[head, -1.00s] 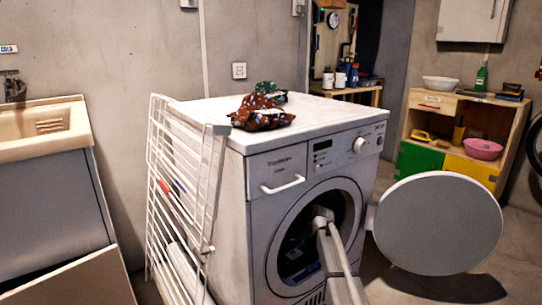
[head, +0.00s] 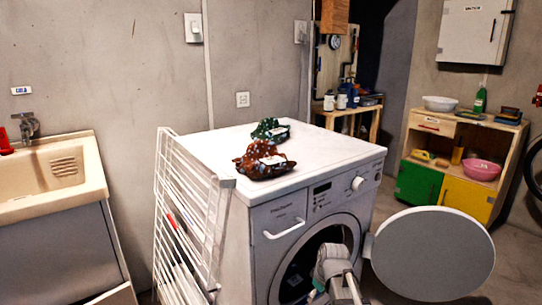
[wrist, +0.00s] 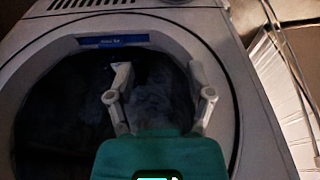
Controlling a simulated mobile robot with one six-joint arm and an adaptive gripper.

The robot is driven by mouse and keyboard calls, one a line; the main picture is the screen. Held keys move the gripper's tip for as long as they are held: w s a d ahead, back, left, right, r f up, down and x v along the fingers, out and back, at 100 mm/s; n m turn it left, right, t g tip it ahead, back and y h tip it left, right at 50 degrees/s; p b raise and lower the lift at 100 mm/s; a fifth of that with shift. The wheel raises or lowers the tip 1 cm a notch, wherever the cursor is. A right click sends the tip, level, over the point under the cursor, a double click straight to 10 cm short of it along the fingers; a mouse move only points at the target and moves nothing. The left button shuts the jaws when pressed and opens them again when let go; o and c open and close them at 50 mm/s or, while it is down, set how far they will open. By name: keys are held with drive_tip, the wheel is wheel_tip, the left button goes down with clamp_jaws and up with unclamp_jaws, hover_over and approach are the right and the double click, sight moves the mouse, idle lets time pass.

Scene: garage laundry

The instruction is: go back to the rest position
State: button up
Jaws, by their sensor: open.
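My gripper (wrist: 160,85) is open in the wrist view, its two fingers apart in front of the round door opening. In the head view my arm's end shows at the door opening of the white washing machine (head: 290,222); its fingers cannot be made out there. Dark bluish cloth seems to lie in the dim drum behind the fingers; I see nothing clearly held. The round washer door (head: 432,255) stands wide open to the right.
A brown patterned cloth item (head: 263,162) and a green one (head: 270,130) lie on the washer top. A white drying rack (head: 185,215) leans at the washer's left side. A sink (head: 50,180) is at left, a wooden shelf unit (head: 415,128) at back right.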

drive_tip(key=s+d+r+m+g+h+p, duration=0.2)
drive_tip(key=s+r+m+p, duration=0.5)
drive_tip(key=s, duration=0.4)
wheel_tip(320, 180, up, 37)
drive_tip(key=p, duration=3.6)
drive_tip(key=shift+d+f+m, duration=0.15)
drive_tip(key=shift+d+m, duration=0.05)
drive_tip(key=shift+m, duration=0.1)
drive_tip(key=shift+c, duration=0.8)
